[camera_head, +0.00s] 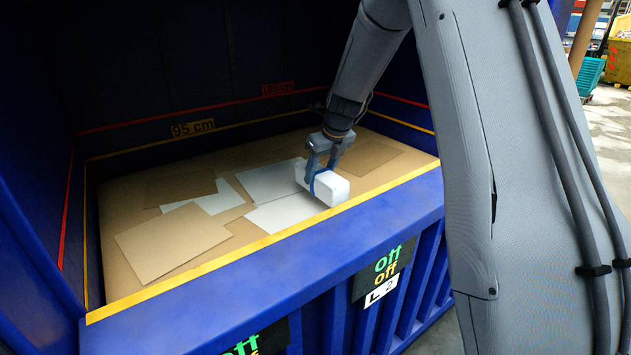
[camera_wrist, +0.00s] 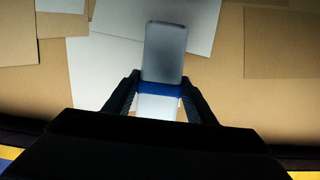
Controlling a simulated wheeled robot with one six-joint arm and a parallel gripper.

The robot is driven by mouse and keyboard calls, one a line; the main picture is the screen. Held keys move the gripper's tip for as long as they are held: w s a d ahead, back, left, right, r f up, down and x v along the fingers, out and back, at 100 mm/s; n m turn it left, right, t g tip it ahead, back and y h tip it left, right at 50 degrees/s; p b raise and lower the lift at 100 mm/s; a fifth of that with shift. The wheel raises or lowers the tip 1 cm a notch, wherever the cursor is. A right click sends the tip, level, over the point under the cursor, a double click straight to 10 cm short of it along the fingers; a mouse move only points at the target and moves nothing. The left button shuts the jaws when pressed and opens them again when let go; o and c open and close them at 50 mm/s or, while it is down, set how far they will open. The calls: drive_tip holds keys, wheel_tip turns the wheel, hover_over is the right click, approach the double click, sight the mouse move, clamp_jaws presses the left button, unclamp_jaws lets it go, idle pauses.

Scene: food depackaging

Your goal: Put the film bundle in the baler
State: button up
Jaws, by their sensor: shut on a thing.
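The film bundle (camera_head: 331,188) is a white block with a blue band around its middle. My gripper (camera_head: 322,172) is shut on it at the band, inside the baler's opening near the front edge. In the wrist view the bundle (camera_wrist: 164,52) stands out beyond my gripper (camera_wrist: 161,92), with a finger on each side of the blue band. The baler (camera_head: 270,274) is a blue bin with a yellow-edged front wall. The bundle is over the sheets in it; I cannot tell whether it touches them.
Flat brown cardboard (camera_head: 172,240) and white sheets (camera_head: 268,183) cover the baler's floor. Blue walls with red and yellow level lines enclose the sides and back. Teal crates (camera_head: 589,75) and a yellow container (camera_head: 619,62) stand far off at the upper right.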

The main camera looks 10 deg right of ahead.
drive_tip(key=shift+f+p, duration=0.3)
drive_tip(key=shift+f, duration=1.8)
drive_tip(key=o, duration=1.1)
drive_tip(key=shift+f, duration=0.1)
drive_tip(key=b+v, duration=0.2)
drive_tip(key=v, duration=1)
drive_tip(key=shift+s, duration=0.1)
